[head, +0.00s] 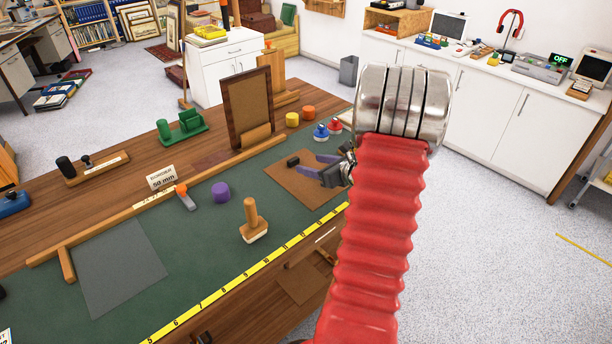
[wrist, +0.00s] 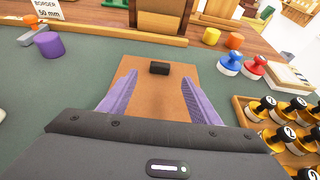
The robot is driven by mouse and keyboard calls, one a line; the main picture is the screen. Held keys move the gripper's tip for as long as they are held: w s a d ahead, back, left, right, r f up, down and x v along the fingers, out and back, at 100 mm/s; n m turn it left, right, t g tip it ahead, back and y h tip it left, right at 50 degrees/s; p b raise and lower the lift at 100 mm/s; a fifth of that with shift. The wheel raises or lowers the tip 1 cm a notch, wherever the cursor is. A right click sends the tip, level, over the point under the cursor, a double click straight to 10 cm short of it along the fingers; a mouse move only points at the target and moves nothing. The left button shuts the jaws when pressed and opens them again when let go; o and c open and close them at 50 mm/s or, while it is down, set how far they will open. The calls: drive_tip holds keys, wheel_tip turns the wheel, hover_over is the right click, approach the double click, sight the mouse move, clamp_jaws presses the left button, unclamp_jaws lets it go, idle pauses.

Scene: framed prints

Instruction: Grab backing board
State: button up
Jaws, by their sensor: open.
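The backing board looks to be the flat brown rectangular board (head: 296,184) lying on the green mat at the right part of the bench. A small black block (head: 293,161) sits on it near its far edge. In the wrist view the board (wrist: 155,105) lies below and between my fingers, with the black block (wrist: 159,68) beyond the fingertips. My gripper (head: 328,167) is open, its two purple fingers (wrist: 159,85) spread apart with nothing between them. My red arm and the gripper hide the board's right part in the head view.
An upright brown frame (head: 250,108) stands behind the wooden rail (head: 160,203). Blue (wrist: 229,64) and red (wrist: 253,67) knobbed pieces stand right of the board. A wooden rack of several black-topped bottles (wrist: 245,111) is nearer right. A wooden-handled stamp (head: 252,222) and purple cylinder (head: 220,192) stand left.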

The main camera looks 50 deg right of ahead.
sight(295, 160)
drive_tip(key=shift+x, duration=1.85)
drive_tip(key=shift+x, duration=2.6)
drive_tip(key=shift+f, duration=0.1)
drive_tip(key=shift+c, duration=0.4)
drive_tip(key=c, duration=1.2)
